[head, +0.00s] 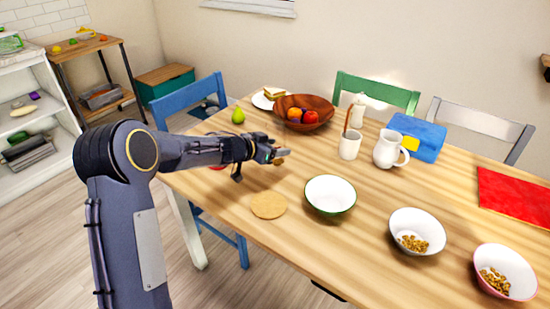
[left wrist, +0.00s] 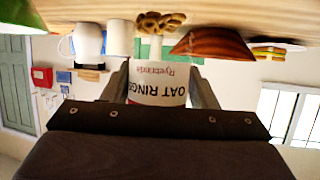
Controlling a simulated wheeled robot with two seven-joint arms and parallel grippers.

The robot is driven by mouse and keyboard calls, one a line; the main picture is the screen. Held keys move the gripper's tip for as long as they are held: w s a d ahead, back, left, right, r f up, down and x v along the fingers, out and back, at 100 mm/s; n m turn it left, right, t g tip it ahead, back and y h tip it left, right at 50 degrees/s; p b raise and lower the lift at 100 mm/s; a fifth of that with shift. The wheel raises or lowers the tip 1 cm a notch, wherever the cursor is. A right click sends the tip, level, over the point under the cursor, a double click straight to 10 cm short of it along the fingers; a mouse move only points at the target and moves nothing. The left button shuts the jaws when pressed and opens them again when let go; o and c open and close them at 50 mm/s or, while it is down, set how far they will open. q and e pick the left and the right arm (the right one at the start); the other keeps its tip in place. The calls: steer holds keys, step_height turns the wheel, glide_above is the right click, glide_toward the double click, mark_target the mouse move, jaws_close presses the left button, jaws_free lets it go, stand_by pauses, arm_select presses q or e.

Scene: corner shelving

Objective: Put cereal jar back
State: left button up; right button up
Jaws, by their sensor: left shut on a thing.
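My left gripper (head: 278,155) is over the left part of the wooden table, its fingers pointing right. In the left wrist view, which looks upside down, its two fingers are shut on the cereal jar (left wrist: 160,82), with a white label reading "OAT RINGS". Tan rings (left wrist: 165,22) show beyond the label, near the table side of the picture; I cannot tell whether they are printed or real. In the head view the jar is mostly hidden by the gripper. Two bowls hold cereal: a white one (head: 410,218) and a pink-rimmed one (head: 483,263). My right gripper is not in view.
A round tan mat (head: 268,205) and an empty green-rimmed bowl (head: 331,181) lie near the gripper. A fruit bowl (head: 320,105), white mug (head: 347,150), pitcher (head: 378,160) and blue box (head: 428,130) stand behind. White shelving (head: 50,175) and a wooden rack (head: 128,68) are left.

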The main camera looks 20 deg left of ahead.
arm_select(q)
steer(key=shift+w+f, duration=0.15)
steer(key=f, duration=0.1)
steer(key=f+b, duration=0.1)
steer(key=f, duration=0.1)
steer(key=shift+w+a+f+b, duration=0.15)
steer(key=shift+w+f+b, duration=0.15)
steer(key=shift+b, duration=0.1)
steer(key=shift+f, duration=0.15)
steer(key=o, duration=1.2)
steer(key=shift+s, duration=0.1)
steer(key=shift+o, duration=0.2)
